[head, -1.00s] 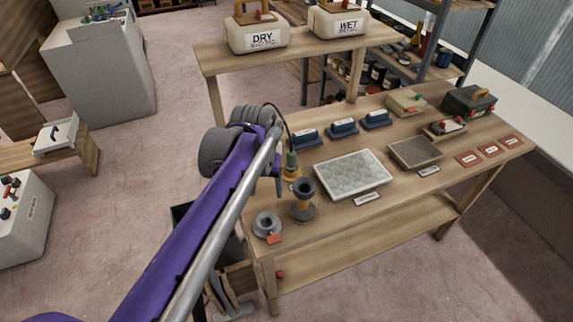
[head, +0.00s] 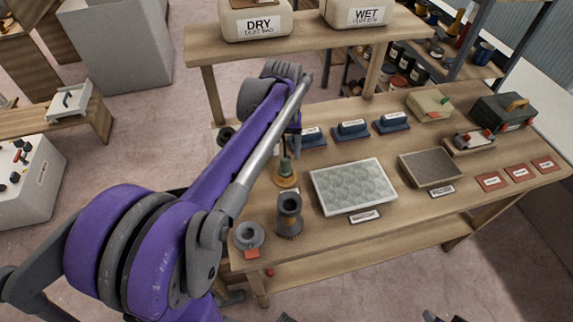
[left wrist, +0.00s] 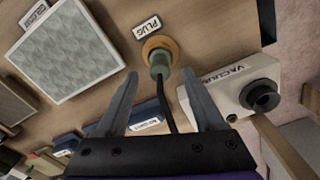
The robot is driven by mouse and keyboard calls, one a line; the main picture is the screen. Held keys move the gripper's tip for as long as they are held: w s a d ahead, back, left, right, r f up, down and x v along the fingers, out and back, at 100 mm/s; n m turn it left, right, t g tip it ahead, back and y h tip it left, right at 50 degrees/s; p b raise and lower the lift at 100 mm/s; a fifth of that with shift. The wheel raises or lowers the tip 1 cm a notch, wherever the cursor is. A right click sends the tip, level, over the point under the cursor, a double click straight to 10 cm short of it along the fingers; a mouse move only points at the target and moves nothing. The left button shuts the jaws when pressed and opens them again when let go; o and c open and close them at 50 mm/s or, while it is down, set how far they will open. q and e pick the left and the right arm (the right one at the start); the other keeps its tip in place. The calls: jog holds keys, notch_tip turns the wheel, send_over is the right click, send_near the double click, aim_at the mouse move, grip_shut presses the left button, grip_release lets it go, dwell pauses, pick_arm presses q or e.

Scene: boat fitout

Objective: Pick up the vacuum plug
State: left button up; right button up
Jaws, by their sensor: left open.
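The vacuum plug (head: 286,167) has a green body and stands upright on a round orange-brown base (head: 285,182) near the left end of the bench. It also shows in the left wrist view (left wrist: 159,62), beside a "PLUG" label (left wrist: 147,27). A dark cord (left wrist: 168,105) runs from it between my fingers toward the palm. My left gripper (left wrist: 160,76) is open, with its fingertips on either side of and just short of the plug. In the head view the left gripper (head: 296,145) is at the plug's far side, partly hidden by my arm. My right gripper is not seen.
A white vacuum box (left wrist: 240,88) with a black port sits close to one finger. A dark spool-shaped fitting (head: 289,215) and a grey ring (head: 249,236) stand at the bench's near left. A patterned panel (head: 353,187) and blue blocks (head: 352,129) lie to the right.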

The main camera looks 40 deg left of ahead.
aim_at(285, 157)
pick_arm(q)
jog(key=f, duration=0.6)
jog(key=shift+w+a+f, duration=0.15)
jog(key=shift+w+f, duration=0.15)
jog(key=shift+f, duration=0.05)
jog(key=shift+c, duration=0.2)
grip_shut()
